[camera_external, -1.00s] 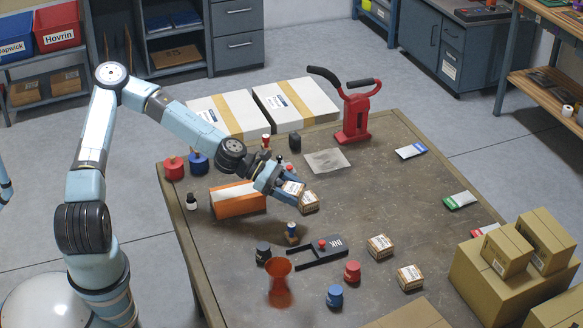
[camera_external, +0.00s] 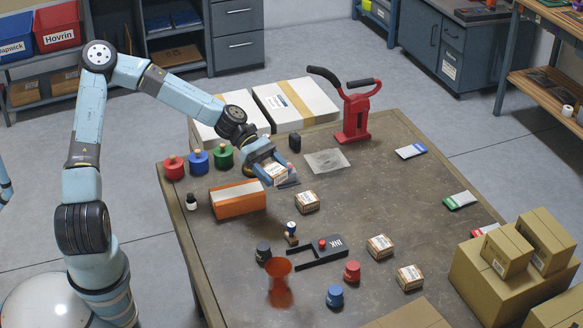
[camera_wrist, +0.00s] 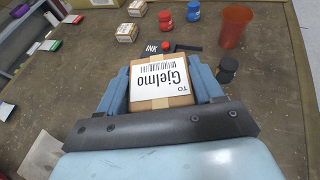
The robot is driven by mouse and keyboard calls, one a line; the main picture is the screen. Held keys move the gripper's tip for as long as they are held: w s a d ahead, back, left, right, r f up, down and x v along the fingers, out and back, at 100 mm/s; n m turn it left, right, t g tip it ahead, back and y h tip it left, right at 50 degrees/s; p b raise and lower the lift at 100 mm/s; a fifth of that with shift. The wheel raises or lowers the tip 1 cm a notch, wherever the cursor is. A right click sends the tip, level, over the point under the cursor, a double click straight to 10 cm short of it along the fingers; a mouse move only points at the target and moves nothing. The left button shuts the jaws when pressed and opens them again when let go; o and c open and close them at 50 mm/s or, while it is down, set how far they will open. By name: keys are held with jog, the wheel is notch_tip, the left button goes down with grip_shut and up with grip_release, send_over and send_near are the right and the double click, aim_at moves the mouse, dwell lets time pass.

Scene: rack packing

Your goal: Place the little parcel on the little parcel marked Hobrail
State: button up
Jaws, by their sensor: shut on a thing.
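My gripper (camera_external: 277,174) is shut on a little parcel (camera_wrist: 162,80) marked Gjelmo, between its blue fingers in the wrist view. The held parcel also shows in the external view (camera_external: 276,172), partly covered by the gripper and apparently raised above the table. Another little parcel (camera_external: 307,202) sits on the table just in front and to the right of my gripper. Two more little parcels, one nearer the middle right (camera_external: 380,247) and one closer to the front (camera_external: 410,277), stand apart on the table. I cannot read the labels on these three, so I cannot tell which says Hobrail.
An orange box (camera_external: 238,204) lies left of my gripper, with red, blue and green jars behind it. A stamp (camera_external: 291,233), ink tray (camera_external: 325,250) and orange cup (camera_external: 279,282) are in front. A red tool (camera_external: 356,115) stands behind. The table's right middle is fairly clear.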

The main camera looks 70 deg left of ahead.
jog(key=w+f, duration=0.4)
jog(key=w, duration=0.3)
send_over(308, 198)
jog(key=f, duration=0.1)
jog(key=s+f, duration=0.1)
jog(key=f, duration=0.1)
jog(key=shift+f, duration=0.3)
jog(key=shift+w+a+f, duration=0.1)
jog(key=shift+w+f, duration=0.35)
jog(key=shift+f, duration=0.05)
notch_tip(308, 198, down, 3)
jog(key=shift+f, duration=0.15)
jog(key=o, duration=1.1)
